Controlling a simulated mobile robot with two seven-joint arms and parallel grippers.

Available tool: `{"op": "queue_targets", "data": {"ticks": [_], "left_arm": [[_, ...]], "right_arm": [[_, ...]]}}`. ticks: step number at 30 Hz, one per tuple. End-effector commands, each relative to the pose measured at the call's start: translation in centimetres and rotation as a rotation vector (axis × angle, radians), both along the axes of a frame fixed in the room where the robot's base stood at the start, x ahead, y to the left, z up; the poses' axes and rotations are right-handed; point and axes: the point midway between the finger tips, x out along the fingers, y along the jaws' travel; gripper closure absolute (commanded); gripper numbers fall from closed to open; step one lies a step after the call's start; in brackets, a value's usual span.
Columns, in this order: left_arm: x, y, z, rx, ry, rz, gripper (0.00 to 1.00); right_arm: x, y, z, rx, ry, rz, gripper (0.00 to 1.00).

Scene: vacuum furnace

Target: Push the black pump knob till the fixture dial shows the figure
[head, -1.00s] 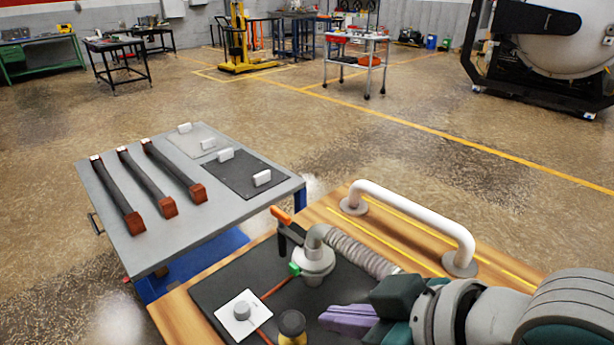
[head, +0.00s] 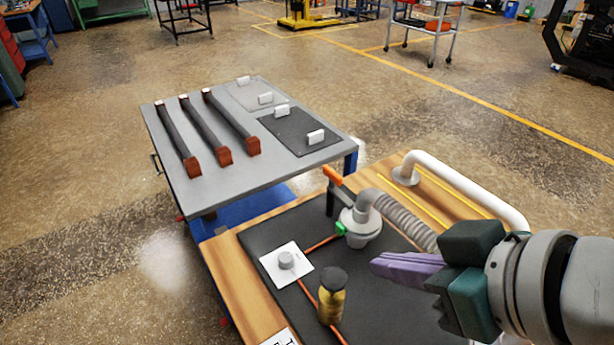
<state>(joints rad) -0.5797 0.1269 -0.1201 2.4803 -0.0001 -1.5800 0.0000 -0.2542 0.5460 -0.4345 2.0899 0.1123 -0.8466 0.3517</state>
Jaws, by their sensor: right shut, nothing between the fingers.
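A black knob (head: 333,277) caps a short yellow cylinder (head: 331,306) that stands upright on the dark mat of the wooden bench. I cannot make out a fixture dial for certain. My right gripper (head: 380,265), with purple fingers, is shut and empty. In the picture its tips are to the right of the black knob and apart from it. My left gripper is not in view.
A grey fitting (head: 362,228) with a ribbed hose (head: 402,222) and an orange-handled lever (head: 332,177) stands behind the knob. Orange tubing (head: 306,291) runs across the mat. A white rail (head: 470,187) edges the bench. A grey table (head: 235,181) with long dark bars adjoins it.

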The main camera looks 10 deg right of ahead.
Motion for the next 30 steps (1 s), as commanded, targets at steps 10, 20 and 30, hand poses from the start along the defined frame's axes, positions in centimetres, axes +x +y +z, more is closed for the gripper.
{"op": "queue_targets", "data": {"ticks": [10,20,30], "left_arm": [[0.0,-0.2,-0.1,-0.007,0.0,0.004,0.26],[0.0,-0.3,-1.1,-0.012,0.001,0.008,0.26],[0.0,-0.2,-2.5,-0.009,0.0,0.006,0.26]], "right_arm": [[0.3,0.1,-0.3,0.0,-0.001,-0.001,1.0],[3.9,1.4,-4.2,0.0,-0.001,-0.002,1.0],[6.7,2.4,-9.1,-0.002,0.003,-0.001,1.0]]}}
